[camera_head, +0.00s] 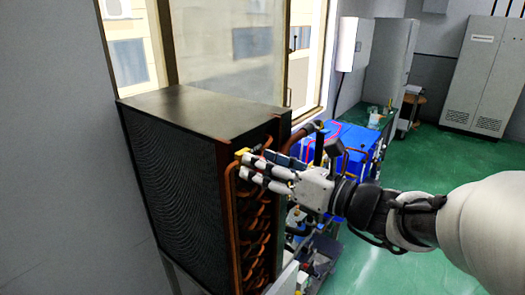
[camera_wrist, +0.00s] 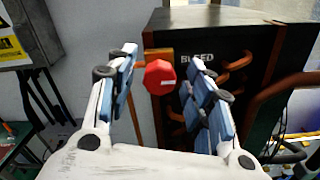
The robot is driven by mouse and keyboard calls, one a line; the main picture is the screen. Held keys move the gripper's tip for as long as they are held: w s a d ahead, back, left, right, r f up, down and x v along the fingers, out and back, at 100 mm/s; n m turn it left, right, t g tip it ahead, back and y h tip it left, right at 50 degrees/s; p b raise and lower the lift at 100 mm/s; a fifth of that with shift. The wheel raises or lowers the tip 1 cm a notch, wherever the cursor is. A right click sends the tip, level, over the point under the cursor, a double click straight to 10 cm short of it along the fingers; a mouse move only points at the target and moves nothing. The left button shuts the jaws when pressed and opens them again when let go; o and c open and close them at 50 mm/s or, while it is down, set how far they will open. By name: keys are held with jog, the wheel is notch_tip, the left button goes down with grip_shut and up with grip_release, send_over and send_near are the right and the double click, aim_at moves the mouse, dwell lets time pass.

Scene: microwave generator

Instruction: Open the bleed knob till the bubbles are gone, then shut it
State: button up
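The red bleed knob (camera_wrist: 160,77) is an eight-sided knob on the dark coil unit, beside the white word BLEED. In the wrist view it shows between the two blue-padded fingers of my gripper (camera_wrist: 163,60), nearer the left finger. The fingers are apart, with gaps on both sides of the knob. I cannot tell how deep the knob sits between them. In the head view my gripper (camera_head: 245,168) reaches the upper right face of the coil unit (camera_head: 178,165), and the knob is hidden. No bubbles or sight glass can be made out.
Copper pipes (camera_head: 255,225) run down the unit's face close to my gripper. A blue machine (camera_head: 345,145) with pipes stands behind it. A window is behind the unit. Green floor (camera_head: 440,155) is open to the right, with grey cabinets (camera_head: 485,75) at the back.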

jog(key=c, duration=1)
jog(key=shift+f+n+b, duration=0.1)
jog(key=shift+n+b, duration=0.2)
jog(key=shift+b, duration=0.15)
jog(key=n+b, duration=2)
jog(key=n, duration=0.3)
jog(key=shift+s+a, duration=0.1)
